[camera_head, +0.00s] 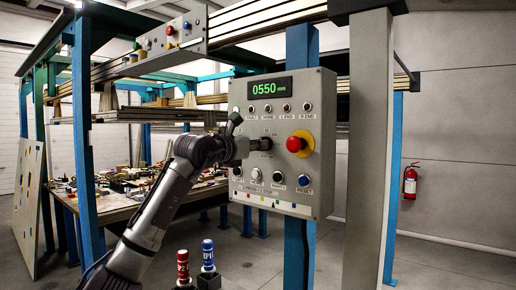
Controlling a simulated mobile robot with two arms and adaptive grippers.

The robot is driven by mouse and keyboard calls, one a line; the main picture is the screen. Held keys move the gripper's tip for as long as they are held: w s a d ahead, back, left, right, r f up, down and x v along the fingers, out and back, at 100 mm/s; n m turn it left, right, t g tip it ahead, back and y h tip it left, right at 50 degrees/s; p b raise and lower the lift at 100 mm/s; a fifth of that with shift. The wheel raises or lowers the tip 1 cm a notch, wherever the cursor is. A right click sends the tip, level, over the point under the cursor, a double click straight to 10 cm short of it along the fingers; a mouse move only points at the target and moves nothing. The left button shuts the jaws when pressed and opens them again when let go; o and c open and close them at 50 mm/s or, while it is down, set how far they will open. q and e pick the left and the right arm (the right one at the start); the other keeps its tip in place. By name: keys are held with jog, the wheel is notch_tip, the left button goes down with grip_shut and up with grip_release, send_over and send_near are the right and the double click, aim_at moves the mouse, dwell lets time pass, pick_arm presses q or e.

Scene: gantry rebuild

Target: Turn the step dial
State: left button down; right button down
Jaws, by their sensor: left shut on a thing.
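A grey control panel (322,140) is mounted on a blue post. Its green display reads 0550. The step dial (266,144) is a dark knob at the middle of the panel, left of the red emergency button (296,144). My left gripper (250,145) reaches in from the left and is shut on the dial, whose left part it hides. My left arm also covers part of the panel's left edge. My right gripper is not in view.
Black buttons and a blue button (304,180) sit around the dial. A cluttered table (115,211) stands behind my arm. Red (183,266) and blue (208,255) capped cylinders stand below. A grey column (370,150) rises right of the panel.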

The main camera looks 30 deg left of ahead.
pick_arm(q)
jog(key=shift+r+n, duration=0.1)
jog(key=shift+n, duration=0.2)
jog(key=c, duration=1.2)
grip_release()
jog(key=s+a, duration=0.1)
jog(key=s, duration=1.1)
